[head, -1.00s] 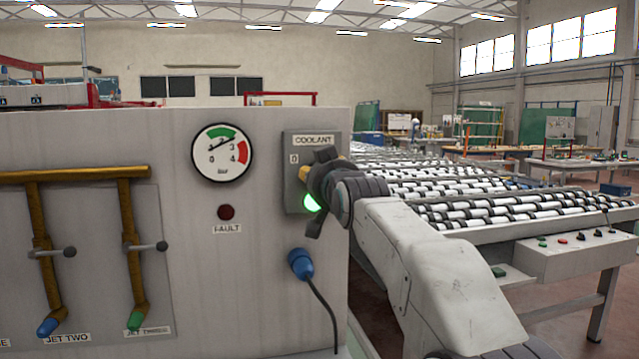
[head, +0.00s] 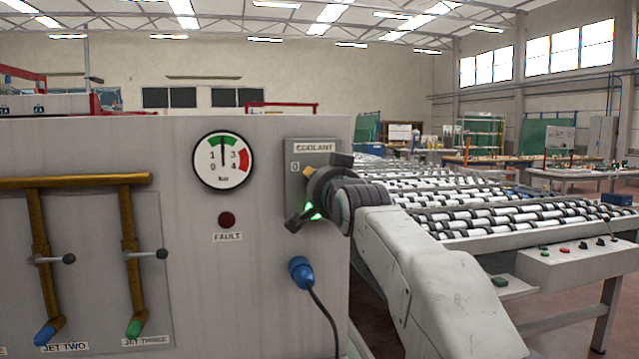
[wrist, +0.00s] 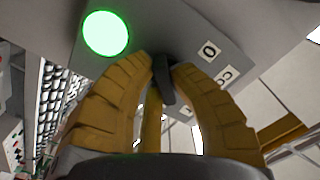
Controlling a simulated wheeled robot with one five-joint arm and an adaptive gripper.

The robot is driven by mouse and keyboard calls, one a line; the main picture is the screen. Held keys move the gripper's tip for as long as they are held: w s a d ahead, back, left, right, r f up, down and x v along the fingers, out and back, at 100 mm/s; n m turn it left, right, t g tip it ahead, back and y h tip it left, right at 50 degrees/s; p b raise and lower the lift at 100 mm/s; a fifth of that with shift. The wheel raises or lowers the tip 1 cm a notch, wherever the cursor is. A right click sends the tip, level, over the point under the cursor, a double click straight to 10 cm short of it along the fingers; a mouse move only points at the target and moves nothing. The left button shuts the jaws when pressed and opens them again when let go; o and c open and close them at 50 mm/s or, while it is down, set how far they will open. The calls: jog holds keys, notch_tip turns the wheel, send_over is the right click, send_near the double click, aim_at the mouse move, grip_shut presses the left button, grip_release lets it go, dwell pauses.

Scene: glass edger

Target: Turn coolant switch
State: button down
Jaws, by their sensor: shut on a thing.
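The coolant switch (wrist: 168,84) is a dark lever on a grey panel (head: 298,155) labelled COOLANT, at the right end of the machine front. In the wrist view my gripper (wrist: 162,68) has its two yellow fingers around the lever, one on each side, shut on it. In the head view my gripper (head: 309,178) is turned at an angle against the panel and hides the switch. A "0" mark shows at the panel's upper left. A green lamp (wrist: 105,33) is lit; part of it shows below my gripper in the head view.
A pressure gauge (head: 223,161) and a dark red FAULT lamp (head: 227,219) are left of the panel. A blue plug (head: 300,269) with a black cable sits below. Brass jet valves (head: 130,250) are at left. A roller conveyor (head: 480,205) stretches behind my arm.

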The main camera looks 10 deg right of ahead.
jog(key=shift+s+r, duration=0.1)
jog(key=shift+r, duration=0.2)
jog(key=c, duration=1.1)
grip_release()
jog(key=shift+f, duration=0.2)
jog(key=s, duration=1.2)
jog(key=shift+f, duration=0.1)
jog(key=s+f+n+g+p, duration=0.2)
jog(key=s+f+g+p, duration=0.2)
jog(key=s+f, duration=0.5)
jog(key=s+f+n+g+p, duration=0.3)
jog(key=s+f+g+p, duration=0.1)
jog(key=s+f, duration=0.5)
jog(key=s+f+n+g+p, duration=0.3)
jog(key=s+f+g, duration=0.3)
jog(key=s+f, duration=0.3)
jog(key=shift+s+a+p, duration=0.2)
jog(key=shift+s+p, duration=0.2)
jog(key=shift+s, duration=0.35)
